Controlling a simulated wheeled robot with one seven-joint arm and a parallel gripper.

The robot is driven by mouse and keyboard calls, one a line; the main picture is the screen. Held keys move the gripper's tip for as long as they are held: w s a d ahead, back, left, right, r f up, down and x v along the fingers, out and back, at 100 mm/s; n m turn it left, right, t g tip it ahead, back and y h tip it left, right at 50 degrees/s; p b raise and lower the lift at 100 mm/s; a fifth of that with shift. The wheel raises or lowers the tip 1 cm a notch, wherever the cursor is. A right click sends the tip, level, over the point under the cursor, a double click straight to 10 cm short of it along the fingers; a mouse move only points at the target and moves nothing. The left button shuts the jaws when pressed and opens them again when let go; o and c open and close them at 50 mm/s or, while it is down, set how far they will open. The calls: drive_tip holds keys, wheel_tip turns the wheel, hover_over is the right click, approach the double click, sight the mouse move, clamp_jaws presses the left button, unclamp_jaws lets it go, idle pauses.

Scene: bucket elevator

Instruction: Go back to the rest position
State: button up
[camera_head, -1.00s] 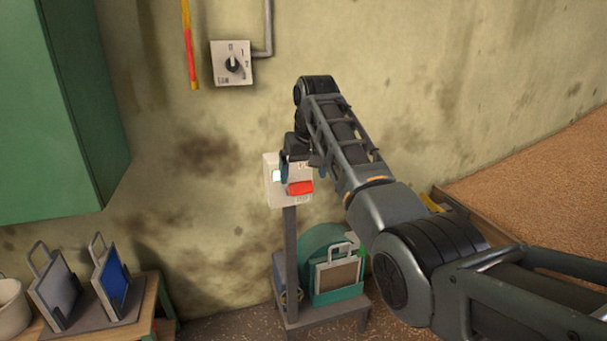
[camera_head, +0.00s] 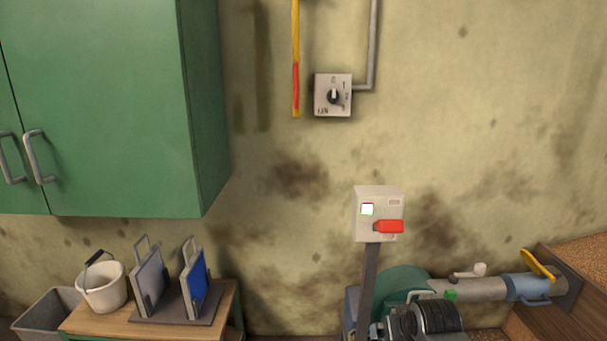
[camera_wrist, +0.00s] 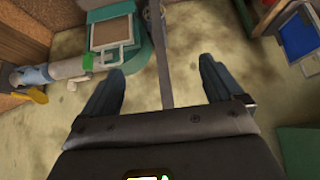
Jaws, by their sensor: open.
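My gripper (camera_wrist: 158,88) shows in the wrist view with its two dark fingers spread apart and nothing between the tips. A grey post (camera_wrist: 162,50) stands beyond the fingers in that view, at a distance.
A green cabinet (camera_head: 110,110) hangs at the left above a wooden bench (camera_head: 75,322) with a white bucket (camera_head: 103,287) and two framed plates. A rotary switch (camera_head: 333,95) is on the wall. A pipe with a yellow lever (camera_head: 539,265) runs to a wooden bin at the right.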

drive_tip(key=s+f+t, duration=0.2)
drive_tip(key=s+f, duration=0.1)
drive_tip(key=s, duration=1.2)
drive_tip(key=s+f+t, duration=0.2)
drive_tip(key=s+f, duration=0.1)
drive_tip(key=s, duration=1.2)
drive_tip(key=s+r+t, duration=0.3)
drive_tip(key=s+r, duration=1.9)
drive_tip(key=s, duration=0.1)
drive_tip(key=shift+d+t, duration=0.2)
drive_tip(key=shift+t, duration=0.2)
